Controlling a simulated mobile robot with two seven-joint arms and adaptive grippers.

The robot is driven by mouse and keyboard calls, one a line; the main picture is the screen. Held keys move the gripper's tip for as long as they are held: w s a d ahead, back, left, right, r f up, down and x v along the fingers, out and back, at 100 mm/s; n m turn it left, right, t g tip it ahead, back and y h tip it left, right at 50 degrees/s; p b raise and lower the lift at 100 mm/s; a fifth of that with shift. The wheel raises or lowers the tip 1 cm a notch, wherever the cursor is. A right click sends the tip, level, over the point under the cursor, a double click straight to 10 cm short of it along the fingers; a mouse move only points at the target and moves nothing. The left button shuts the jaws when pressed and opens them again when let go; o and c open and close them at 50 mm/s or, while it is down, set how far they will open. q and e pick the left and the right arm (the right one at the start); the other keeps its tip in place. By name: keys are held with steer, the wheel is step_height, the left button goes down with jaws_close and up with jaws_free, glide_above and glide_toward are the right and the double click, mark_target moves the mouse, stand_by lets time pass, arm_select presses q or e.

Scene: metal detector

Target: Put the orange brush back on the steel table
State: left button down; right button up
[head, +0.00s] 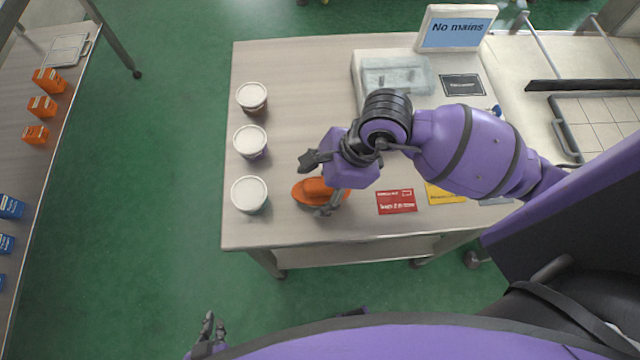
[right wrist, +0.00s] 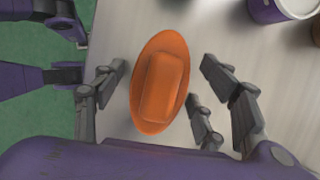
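The orange brush (head: 312,191) is on the steel table (head: 300,65), near its front edge, with part of it hidden under my right gripper. My right gripper (head: 319,185) is above the brush and open. In the right wrist view, the oval orange brush (right wrist: 160,85) lies between the spread fingers of the right gripper (right wrist: 158,88), with a visible gap on its right side. My left gripper (head: 212,330) is low in the head view, off the table over the green floor; its opening is too small to judge.
Three white-lidded tubs (head: 249,141) stand in a column left of the brush. A red card (head: 396,201) and a yellow card (head: 443,194) lie to its right. A grey device (head: 395,76) and a "No mains" sign (head: 456,33) are behind. Another table (head: 45,110) with boxes is far left.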

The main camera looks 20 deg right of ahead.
steer(key=shift+r, duration=0.25)
steer(key=v, duration=1.1)
steer(key=shift+d+r+p, duration=0.2)
steer(key=shift+r+p, duration=0.1)
steer(key=shift+r, duration=0.1)
